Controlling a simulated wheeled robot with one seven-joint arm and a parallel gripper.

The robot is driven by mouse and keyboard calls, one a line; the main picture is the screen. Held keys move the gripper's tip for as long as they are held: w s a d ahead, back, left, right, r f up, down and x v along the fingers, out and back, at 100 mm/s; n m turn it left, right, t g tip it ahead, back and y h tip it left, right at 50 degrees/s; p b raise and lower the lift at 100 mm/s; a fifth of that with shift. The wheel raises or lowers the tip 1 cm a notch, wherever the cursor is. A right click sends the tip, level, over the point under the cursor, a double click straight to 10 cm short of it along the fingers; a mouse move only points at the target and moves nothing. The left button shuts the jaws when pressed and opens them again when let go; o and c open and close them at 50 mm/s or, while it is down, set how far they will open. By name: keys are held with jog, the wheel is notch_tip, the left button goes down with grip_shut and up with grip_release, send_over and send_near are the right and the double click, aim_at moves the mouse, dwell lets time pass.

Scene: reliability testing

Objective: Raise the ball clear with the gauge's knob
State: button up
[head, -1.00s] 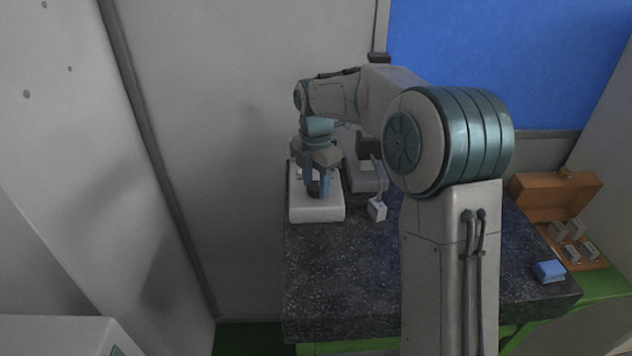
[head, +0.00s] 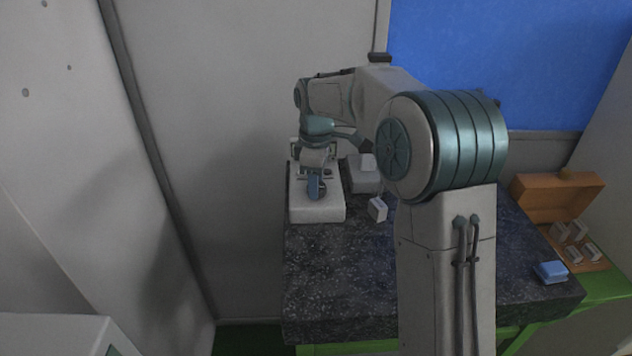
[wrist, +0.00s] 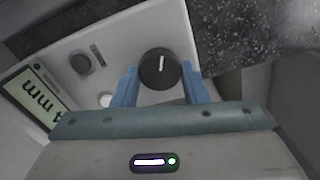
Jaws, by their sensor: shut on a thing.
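The gauge is a white-grey device (head: 317,211) at the back left of the dark speckled table. Its round black knob (wrist: 159,70) has a white mark and sits between my blue fingers in the wrist view. My gripper (wrist: 159,76) is shut on the knob, one finger on each side. In the head view my gripper (head: 316,187) is low over the front part of the gauge and hides much of it. I cannot make out the ball in either view.
A small white block (head: 377,209) and a grey block (head: 364,178) stand right of the gauge. An open orange-brown case (head: 560,205) with several small blocks and a blue item (head: 550,271) are at the right. The front left tabletop (head: 340,285) is clear.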

jog(key=m, duration=0.5)
jog(key=shift+w+r+m, duration=0.1)
jog(key=shift+m, duration=0.2)
jog(key=m, duration=0.5)
jog(key=shift+b, duration=0.3)
jog(key=m, duration=1)
jog(key=shift+d+m, duration=0.1)
jog(key=shift+m, duration=0.6)
jog(key=o, duration=1)
notch_tip(320, 180, up, 14)
jog(key=shift+f+b, duration=0.1)
jog(key=shift+b, duration=0.45)
